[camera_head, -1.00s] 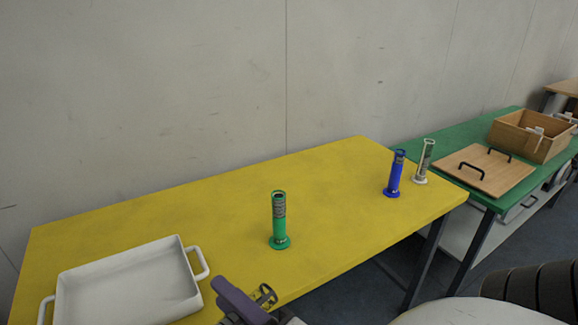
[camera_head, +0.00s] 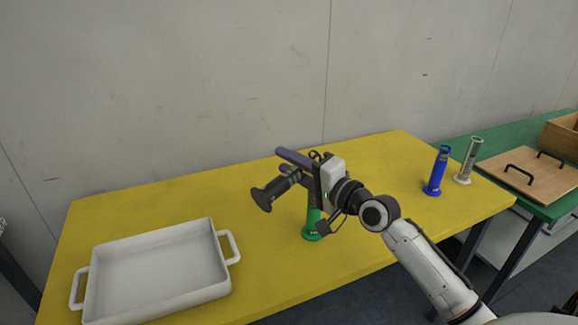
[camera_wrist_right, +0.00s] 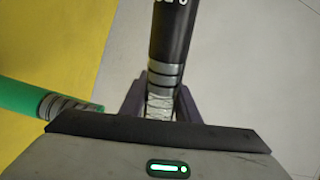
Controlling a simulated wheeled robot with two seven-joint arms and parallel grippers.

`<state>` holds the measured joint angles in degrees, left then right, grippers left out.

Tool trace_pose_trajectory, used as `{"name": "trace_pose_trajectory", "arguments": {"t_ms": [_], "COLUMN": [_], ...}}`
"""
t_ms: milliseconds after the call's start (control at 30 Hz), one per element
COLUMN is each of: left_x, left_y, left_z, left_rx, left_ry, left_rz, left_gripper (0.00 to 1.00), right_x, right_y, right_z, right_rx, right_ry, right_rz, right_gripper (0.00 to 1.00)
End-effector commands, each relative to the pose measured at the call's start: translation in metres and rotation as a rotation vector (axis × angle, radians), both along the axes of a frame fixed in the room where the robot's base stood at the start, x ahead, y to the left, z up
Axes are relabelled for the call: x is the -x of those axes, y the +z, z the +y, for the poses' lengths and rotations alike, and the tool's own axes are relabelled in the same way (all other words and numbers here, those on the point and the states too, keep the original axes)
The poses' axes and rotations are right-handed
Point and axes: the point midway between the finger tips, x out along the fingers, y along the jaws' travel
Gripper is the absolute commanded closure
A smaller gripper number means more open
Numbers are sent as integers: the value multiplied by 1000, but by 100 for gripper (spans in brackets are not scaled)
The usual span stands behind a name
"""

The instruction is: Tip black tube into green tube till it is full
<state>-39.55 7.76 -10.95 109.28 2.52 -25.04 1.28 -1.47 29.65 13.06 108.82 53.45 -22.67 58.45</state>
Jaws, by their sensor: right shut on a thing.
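My right gripper (camera_head: 292,172) is shut on the black tube (camera_head: 266,195), which is tilted nearly level, its base toward the lower left. The black tube (camera_wrist_right: 169,40) also shows between the fingers in the right wrist view. The green tube (camera_head: 312,226) stands upright on the yellow table; my gripper hides its upper part in the head view. In the right wrist view the green tube (camera_wrist_right: 22,98) lies to the left, its mouth end near the gripper and apart from the black tube. The contents of both tubes cannot be made out. My left gripper is out of view.
A white tray (camera_head: 228,245) sits at the left of the yellow table (camera_head: 130,200). A blue tube (camera_head: 436,172) and a whitish tube (camera_head: 467,162) stand at the right end. A green table (camera_head: 500,145) beyond holds a wooden lid (camera_head: 525,178) and a wooden box (camera_head: 562,138).

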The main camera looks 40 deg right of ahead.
Motion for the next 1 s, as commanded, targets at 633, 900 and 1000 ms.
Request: {"name": "trace_pose_trajectory", "arguments": {"t_ms": [633,900,1000], "left_x": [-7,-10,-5], "left_y": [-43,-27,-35], "left_z": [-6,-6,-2], "left_rx": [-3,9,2], "left_ry": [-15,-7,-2], "left_rz": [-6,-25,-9], "left_gripper": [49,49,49], "right_x": [5,6,6], "right_y": [39,39,38], "right_z": [40,50,51], "right_rx": [1007,1339,1369], "right_ry": [1,-1,-1], "right_rz": [-116,-155,-159], "right_gripper": [100,100,100]}}
